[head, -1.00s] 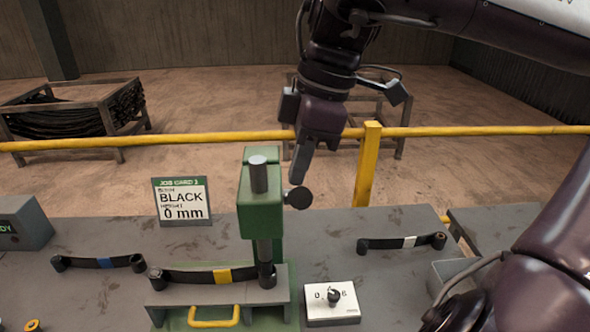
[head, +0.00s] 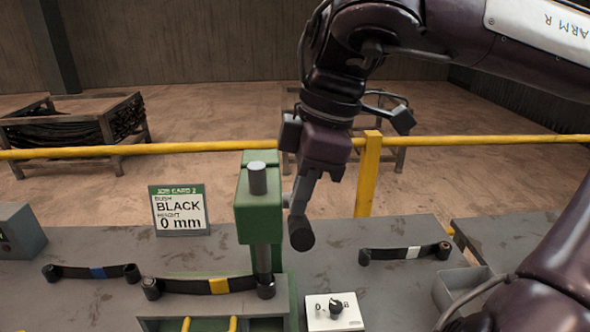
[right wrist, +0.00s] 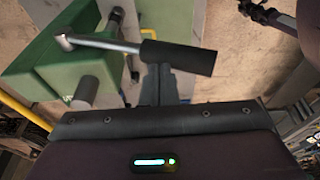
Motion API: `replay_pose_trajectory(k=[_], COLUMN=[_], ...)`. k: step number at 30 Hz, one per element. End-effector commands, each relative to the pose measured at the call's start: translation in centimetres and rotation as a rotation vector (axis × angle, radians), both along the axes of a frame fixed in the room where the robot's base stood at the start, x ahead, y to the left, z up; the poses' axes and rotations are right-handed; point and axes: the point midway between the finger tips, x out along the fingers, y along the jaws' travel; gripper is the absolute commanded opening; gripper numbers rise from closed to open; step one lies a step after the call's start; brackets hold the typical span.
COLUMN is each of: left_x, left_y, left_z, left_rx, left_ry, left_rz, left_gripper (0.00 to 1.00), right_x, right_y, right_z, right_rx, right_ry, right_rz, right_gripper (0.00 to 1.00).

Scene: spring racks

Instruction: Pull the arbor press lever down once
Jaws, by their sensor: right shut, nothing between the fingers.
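The green arbor press (head: 258,212) stands on the grey bench with its ram pointing down. Its lever shows in the right wrist view as a bright rod (right wrist: 105,42) with a black grip (right wrist: 180,57); in the head view the grip (head: 301,233) is seen nearly end-on, right of the press head. My right gripper (head: 301,203) is shut and empty. Its fingertips are at the top of the grip, seemingly touching it, not around it. A leaf spring with a yellow band (head: 218,286) lies under the ram. My left gripper is not in view.
A job card (head: 180,211) reads BLACK, 0 mm. Springs with blue (head: 97,273) and white (head: 412,252) bands lie either side. A white dial box (head: 334,311) sits right of the press. A yellow rail (head: 200,148) and post (head: 368,175) run behind the bench.

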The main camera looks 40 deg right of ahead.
Motion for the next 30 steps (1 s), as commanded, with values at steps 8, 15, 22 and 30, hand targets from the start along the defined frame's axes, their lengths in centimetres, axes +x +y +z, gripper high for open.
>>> replay_pose_trajectory(k=[8, 15, 22, 30], left_x=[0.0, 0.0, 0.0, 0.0], left_y=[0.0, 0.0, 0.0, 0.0], left_z=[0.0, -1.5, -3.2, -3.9], left_rx=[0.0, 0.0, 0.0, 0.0], left_ry=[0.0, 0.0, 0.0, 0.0], left_rz=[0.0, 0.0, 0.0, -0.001], left_gripper=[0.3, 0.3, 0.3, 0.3], right_x=[0.0, -0.4, -0.8, -1.1], right_y=[0.0, 0.3, 0.6, 0.9], right_z=[-0.1, -1.7, -3.5, -4.3], right_rx=[0.0, 0.0, 0.0, -0.001], right_ry=[0.001, 0.003, 0.004, 0.004], right_rz=[0.0, 0.0, 0.001, 0.0], right_gripper=[0.0, 0.0, 0.0, 0.0])
